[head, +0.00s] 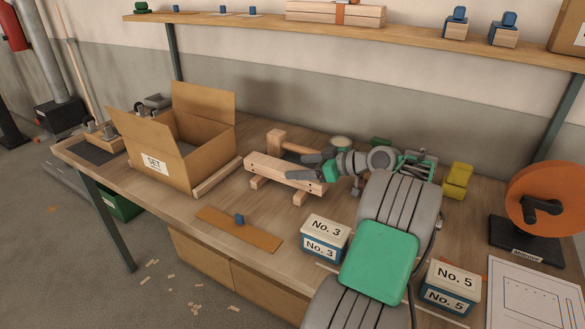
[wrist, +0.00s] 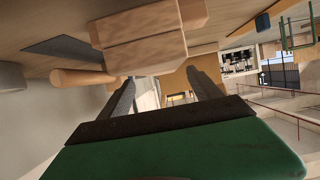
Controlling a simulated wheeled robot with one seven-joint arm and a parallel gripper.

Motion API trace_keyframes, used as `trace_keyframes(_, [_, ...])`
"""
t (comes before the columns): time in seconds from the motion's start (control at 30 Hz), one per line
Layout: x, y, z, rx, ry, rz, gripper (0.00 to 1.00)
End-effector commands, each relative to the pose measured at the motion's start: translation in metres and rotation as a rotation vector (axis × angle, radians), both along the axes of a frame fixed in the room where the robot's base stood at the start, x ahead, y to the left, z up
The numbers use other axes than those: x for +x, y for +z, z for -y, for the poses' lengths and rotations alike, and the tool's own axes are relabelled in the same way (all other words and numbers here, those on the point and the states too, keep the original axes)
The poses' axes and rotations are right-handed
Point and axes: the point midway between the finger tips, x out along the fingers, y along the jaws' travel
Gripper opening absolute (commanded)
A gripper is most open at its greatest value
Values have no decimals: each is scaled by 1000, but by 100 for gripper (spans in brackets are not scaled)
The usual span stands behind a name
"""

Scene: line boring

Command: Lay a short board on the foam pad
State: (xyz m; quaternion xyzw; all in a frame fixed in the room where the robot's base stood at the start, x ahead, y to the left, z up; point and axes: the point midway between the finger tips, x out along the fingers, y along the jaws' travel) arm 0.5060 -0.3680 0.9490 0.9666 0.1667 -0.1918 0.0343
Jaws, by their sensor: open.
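Pale short boards (head: 282,172) lie close together on two cross sticks at the middle of the bench, and their ends fill the top of the wrist view (wrist: 150,48). My gripper (head: 291,166) is open at the boards' right end, its dark fingers apart. In the wrist view, my fingers (wrist: 160,76) show nothing held between them. I cannot tell whether they touch the boards. I cannot surely pick out the foam pad; a flat dark patch (wrist: 62,47) lies on the bench in the wrist view, and a grey surface (head: 186,148) shows inside the open box.
An open cardboard box (head: 160,165) marked SET stands left of the boards. A wooden mallet (head: 277,141) lies just behind them. A brown strip with a blue piece (head: 262,238) lies in front. A shelf (head: 400,38) runs above.

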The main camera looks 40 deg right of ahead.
Motion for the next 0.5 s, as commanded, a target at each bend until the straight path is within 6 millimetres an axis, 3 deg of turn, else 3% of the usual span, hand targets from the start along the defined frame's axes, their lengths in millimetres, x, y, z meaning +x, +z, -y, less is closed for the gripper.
trace_keyframes(0.13, [-25, 12, 12, 2, -3, -1, 74])
trace_keyframes(0.27, [-32, 20, 11, 0, 9, -1, 78])
trace_keyframes(0.37, [-12, 43, -12, -1, 67, -1, 78])
trace_keyframes(0.5, [36, 100, -76, -25, 211, 8, 78])
